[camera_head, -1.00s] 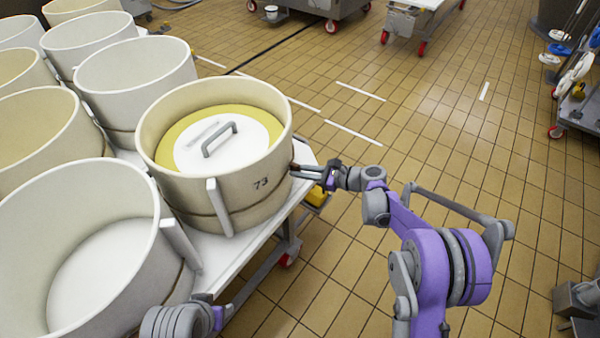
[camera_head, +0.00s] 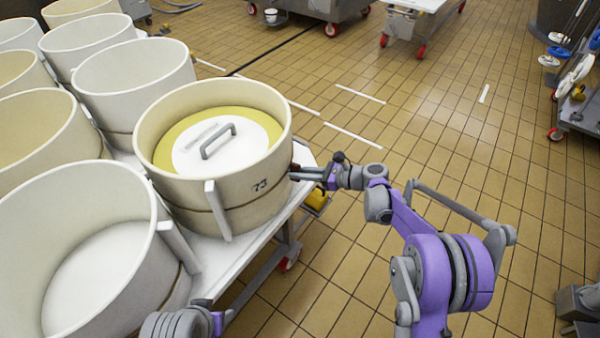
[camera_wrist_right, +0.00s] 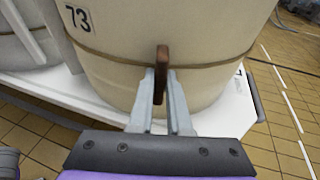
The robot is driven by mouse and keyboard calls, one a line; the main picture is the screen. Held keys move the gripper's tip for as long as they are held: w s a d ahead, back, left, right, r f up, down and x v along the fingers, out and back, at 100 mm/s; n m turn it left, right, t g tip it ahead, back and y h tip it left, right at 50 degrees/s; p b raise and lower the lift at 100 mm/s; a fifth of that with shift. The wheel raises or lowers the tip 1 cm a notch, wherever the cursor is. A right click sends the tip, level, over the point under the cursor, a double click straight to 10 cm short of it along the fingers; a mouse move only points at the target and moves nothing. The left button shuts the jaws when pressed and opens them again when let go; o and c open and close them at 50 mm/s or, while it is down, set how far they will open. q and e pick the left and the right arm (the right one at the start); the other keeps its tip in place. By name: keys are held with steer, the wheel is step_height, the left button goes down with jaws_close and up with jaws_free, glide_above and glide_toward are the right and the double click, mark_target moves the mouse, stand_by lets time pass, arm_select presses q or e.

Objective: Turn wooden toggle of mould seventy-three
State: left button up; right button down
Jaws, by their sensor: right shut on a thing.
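Mould seventy-three (camera_head: 235,195) is a cream round mould with a black "73" on its side, standing on a white table. A white disc with a grey handle (camera_head: 218,140) lies inside it, over a yellow layer. The wooden toggle (camera_wrist_right: 161,72) is a brown upright piece on the cord around the mould, seen in the right wrist view. My right gripper (camera_wrist_right: 165,85) is shut on its lower part, and the fingers hide some of it. In the head view, my right gripper (camera_head: 304,172) reaches the mould's right side. My left gripper is not in view.
Several other pale moulds (camera_head: 85,255) crowd the white table (camera_head: 225,265) to the left. A pale upright bar (camera_head: 217,210) stands against mould seventy-three's front. Tiled floor (camera_head: 430,130) is open to the right. Wheeled carts (camera_head: 412,28) stand at the back.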

steer(key=c, duration=0.9)
jaws_free()
steer(key=shift+o, duration=0.2)
steer(key=p+v, duration=0.1)
steer(key=v, duration=0.9)
steer(key=shift+d, duration=0.4)
steer(key=shift+s+r, duration=0.1)
